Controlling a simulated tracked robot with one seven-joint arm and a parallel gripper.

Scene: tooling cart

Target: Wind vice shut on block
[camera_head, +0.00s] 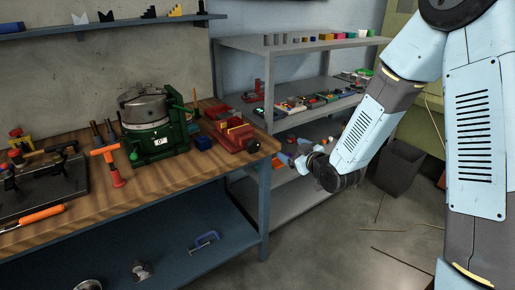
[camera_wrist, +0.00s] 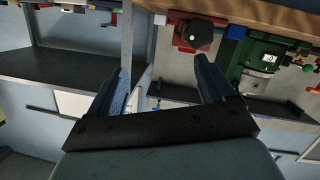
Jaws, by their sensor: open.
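The red vice (camera_head: 231,136) sits at the right end of the wooden bench. A pale yellowish piece, perhaps the block, shows between its jaws, too small to tell whether they touch it. A dark knob, seemingly its winding handle (camera_head: 253,146), faces the bench's end. The wrist view looks upside down; there the vice (camera_wrist: 181,18) and its dark star-shaped handle (camera_wrist: 194,36) show beyond my fingertips. My gripper (camera_wrist: 164,72) is open and empty, its two blue fingers apart. In the head view my gripper end is right of the bench, apart from the vice, its fingers unclear.
A green machine (camera_head: 158,143) with a grey drum stands left of the vice, with a small blue block (camera_head: 203,142) between them. A grey shelf unit (camera_head: 283,114) with several small parts stands behind. A dark bin (camera_head: 399,165) is on the floor right. Floor in front is mostly clear.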

